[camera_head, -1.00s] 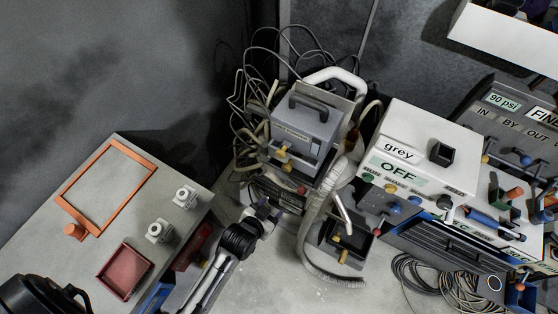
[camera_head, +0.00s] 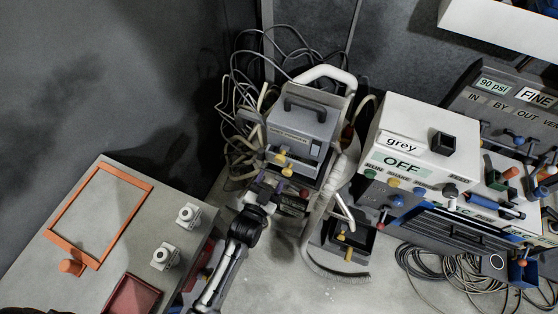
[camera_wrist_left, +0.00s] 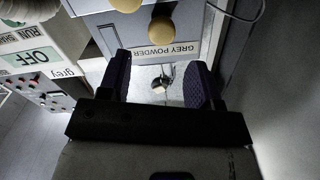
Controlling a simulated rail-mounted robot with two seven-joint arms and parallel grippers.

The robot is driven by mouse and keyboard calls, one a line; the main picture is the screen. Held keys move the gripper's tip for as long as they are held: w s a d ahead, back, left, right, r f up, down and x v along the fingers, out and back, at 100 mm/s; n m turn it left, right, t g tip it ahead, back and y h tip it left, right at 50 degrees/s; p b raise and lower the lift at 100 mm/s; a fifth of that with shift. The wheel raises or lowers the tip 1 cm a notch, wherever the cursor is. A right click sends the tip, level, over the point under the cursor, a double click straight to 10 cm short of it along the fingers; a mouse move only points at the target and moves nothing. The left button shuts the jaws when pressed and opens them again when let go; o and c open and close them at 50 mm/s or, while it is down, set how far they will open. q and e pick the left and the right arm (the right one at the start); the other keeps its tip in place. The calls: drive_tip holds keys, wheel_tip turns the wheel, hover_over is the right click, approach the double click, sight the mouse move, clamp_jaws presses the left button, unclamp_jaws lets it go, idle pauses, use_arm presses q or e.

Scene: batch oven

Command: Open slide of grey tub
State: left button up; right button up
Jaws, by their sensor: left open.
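The grey tub (camera_head: 302,127) is a grey box with a dark top handle, standing at the back centre. Yellow knobs (camera_head: 281,157) stick out of its front. In the left wrist view, two yellow knobs (camera_wrist_left: 162,31) show near an upside-down "GREY POWDER" label (camera_wrist_left: 166,49). My left gripper (camera_head: 269,186) is just below and in front of the tub. Its purple-padded fingers (camera_wrist_left: 158,80) are open and apart, with the label and a knob beyond their tips. Nothing is visibly held. Whether a fingertip touches the tub is unclear. My right gripper is out of view.
A white hose (camera_head: 318,225) runs close right of the tub. A dark open bin (camera_head: 345,248) and a "grey" OFF machine (camera_head: 425,135) stand to the right. Cables (camera_head: 235,115) tangle behind. At left is a bench (camera_head: 150,215) with an orange frame (camera_head: 62,228).

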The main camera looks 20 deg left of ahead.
sight(279, 161)
use_arm(q)
drive_tip(key=w+b, duration=0.1)
drive_tip(key=w, duration=0.7)
drive_tip(key=shift+a, duration=0.1)
drive_tip(key=shift+s, duration=0.1)
drive_tip(key=shift+c, duration=0.3)
clamp_jaws()
